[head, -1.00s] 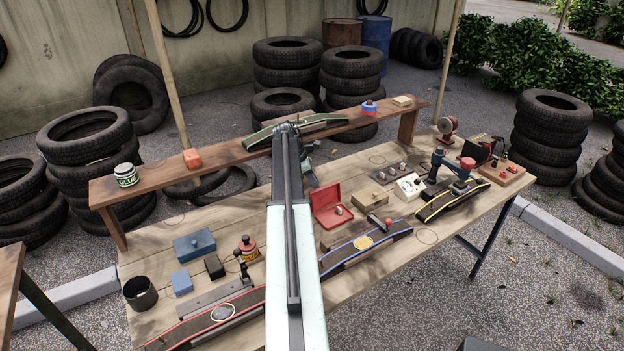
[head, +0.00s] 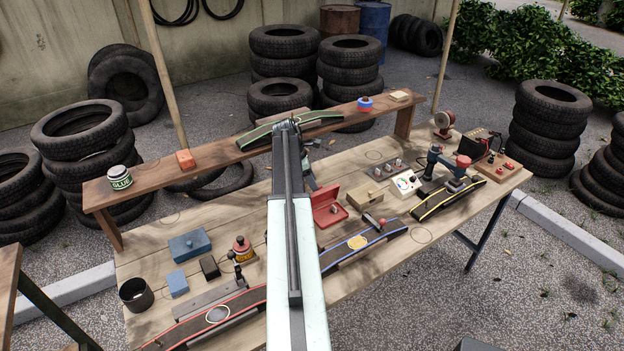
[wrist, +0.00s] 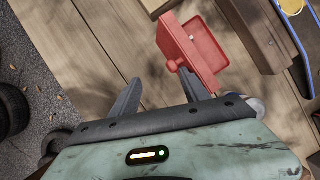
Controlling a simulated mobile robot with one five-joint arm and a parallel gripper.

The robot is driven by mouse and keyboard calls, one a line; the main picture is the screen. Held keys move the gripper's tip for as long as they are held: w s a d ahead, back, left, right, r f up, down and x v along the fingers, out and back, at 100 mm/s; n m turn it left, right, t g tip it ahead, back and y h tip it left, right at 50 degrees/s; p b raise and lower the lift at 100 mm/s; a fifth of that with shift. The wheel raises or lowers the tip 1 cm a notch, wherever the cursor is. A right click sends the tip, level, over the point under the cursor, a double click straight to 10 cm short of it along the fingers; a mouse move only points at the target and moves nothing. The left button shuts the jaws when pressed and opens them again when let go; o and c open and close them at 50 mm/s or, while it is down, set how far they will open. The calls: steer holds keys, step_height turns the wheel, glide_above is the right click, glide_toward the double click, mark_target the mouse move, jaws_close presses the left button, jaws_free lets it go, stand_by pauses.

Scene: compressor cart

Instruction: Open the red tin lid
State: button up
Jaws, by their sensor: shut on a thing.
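The red tin (head: 327,207) sits on the workbench, just right of my arm in the head view. In the wrist view the red tin (wrist: 205,62) is at upper centre-right, with a red tab facing my gripper (wrist: 160,82). The fingertips are around the near side of that tab, the right finger closest to it. The fingers stand apart, and the contact itself is hard to see. In the head view my arm hides most of the gripper.
A blue-edged ramp (head: 362,245) and a tan box (head: 367,193) stand close right of the tin. A raised plank shelf (head: 225,160) runs behind it. A blue box (head: 189,245) and a black cup (head: 136,294) are at left. Bare planks lie left of the tin.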

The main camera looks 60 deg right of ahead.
steer(key=s+a+r, duration=0.1)
steer(key=s+a, duration=0.2)
steer(key=a, duration=0.3)
steer(key=s+a+r, duration=0.1)
steer(key=s+a, duration=0.2)
steer(key=a, duration=0.4)
steer(key=shift+s+p, duration=0.4)
